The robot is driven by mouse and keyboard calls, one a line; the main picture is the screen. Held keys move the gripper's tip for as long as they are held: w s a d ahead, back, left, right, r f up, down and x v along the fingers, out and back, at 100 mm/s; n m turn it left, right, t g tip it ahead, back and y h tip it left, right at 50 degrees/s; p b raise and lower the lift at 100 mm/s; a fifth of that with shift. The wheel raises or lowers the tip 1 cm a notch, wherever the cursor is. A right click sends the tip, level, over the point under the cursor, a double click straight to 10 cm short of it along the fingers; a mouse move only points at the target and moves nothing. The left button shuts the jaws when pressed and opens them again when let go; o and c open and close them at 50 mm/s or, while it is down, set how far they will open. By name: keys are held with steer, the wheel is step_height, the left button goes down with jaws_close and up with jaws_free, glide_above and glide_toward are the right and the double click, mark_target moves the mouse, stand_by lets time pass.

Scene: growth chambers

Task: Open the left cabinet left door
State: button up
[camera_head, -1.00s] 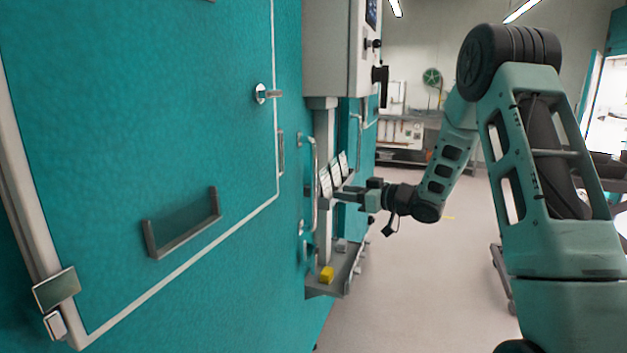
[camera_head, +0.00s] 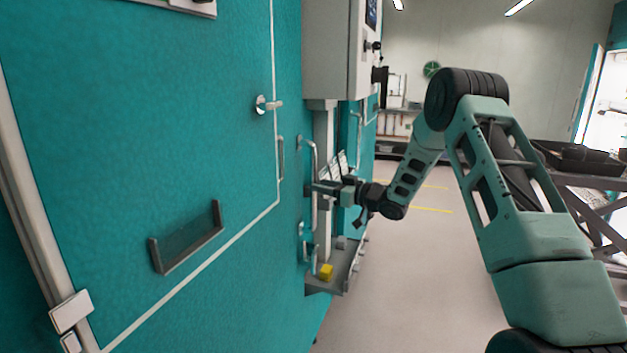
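A large teal cabinet front (camera_head: 130,130) fills the left of the view, with a pale-edged door panel on it. A small round latch (camera_head: 266,105) sits near the panel's right edge, and a grey recessed pull (camera_head: 188,238) is lower down. A vertical metal bar handle (camera_head: 314,160) stands right of the panel. My gripper (camera_head: 318,188) is level with the handle's middle, its fingertips overlapping the bar in this view. The fingers are small and partly merged with the bar, so I cannot tell whether they are open, shut or touching it.
A pale control box (camera_head: 335,50) juts out above my gripper. The floor (camera_head: 410,270) between the cabinet and my arm is clear. A dark metal rack (camera_head: 590,190) stands at the right.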

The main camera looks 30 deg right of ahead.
steer(key=shift+p+x, duration=0.35)
steer(key=shift+x, duration=1.7)
jaws_close()
steer(key=shift+s+d, duration=0.1)
